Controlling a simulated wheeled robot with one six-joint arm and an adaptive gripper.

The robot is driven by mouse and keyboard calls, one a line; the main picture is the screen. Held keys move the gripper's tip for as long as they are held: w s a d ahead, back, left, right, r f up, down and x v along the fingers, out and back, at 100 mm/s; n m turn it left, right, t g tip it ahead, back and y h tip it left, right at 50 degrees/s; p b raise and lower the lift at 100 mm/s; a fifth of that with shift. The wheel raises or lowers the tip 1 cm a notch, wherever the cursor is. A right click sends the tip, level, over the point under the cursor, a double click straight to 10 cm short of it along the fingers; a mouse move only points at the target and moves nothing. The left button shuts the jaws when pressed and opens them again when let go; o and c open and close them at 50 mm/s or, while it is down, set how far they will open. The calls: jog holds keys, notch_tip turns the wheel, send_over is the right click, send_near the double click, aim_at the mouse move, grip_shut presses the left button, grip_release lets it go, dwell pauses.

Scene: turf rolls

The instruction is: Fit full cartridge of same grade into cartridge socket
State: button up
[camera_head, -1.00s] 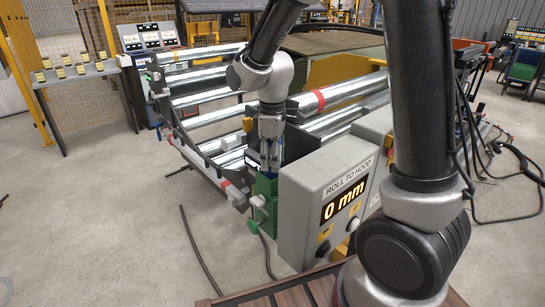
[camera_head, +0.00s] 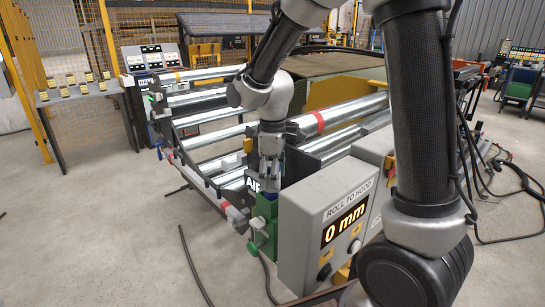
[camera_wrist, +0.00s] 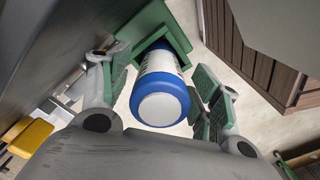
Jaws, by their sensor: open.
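A white cartridge with blue bands (camera_wrist: 160,87) shows in the wrist view, its round white end towards the camera. Its far end meets a green square-edged holder, the cartridge socket (camera_wrist: 152,32). My gripper (camera_wrist: 163,76) is open, with one green-padded finger on each side of the cartridge and gaps visible between pads and cartridge. In the head view my gripper (camera_head: 270,178) points down just above the green socket (camera_head: 264,207) beside the grey display box. There the cartridge is hidden or too small to make out among the fingers.
The display box (camera_head: 335,225) reading "ROLL TO HOOD 0 mm" stands close to the right of my gripper. Metal rollers (camera_head: 215,135) lie behind. A shelf (camera_head: 80,93) with several small yellow-labelled items is at the far left. Floor at the front left is mostly clear, with dark cables.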

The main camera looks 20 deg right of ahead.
notch_tip(320, 180, up, 11)
jog(key=shift+r, duration=0.1)
jog(key=shift+s+d+r, duration=0.1)
jog(key=shift+r, duration=0.05)
jog(key=s+d+r+m+t, duration=0.1)
jog(key=s+d+m, duration=0.1)
jog(key=s+d, duration=0.2)
jog(key=s+d+r+m+t, duration=0.1)
jog(key=s+d+r+m, duration=0.1)
jog(key=s+d+m, duration=0.1)
jog(key=s+d+r+m+t, duration=0.1)
jog(key=s+d+m, duration=0.2)
jog(key=s+d, duration=0.2)
jog(key=shift+s+r, duration=0.15)
jog(key=shift+s, duration=0.95)
jog(key=s+d+f+m+t, duration=0.1)
jog(key=s+d+m, duration=0.1)
jog(key=s, duration=0.3)
jog(key=shift+s+d+f+m, duration=0.15)
jog(key=shift+s+d+m, duration=0.15)
jog(key=shift+m, duration=0.6)
jog(key=shift+c, duration=0.3)
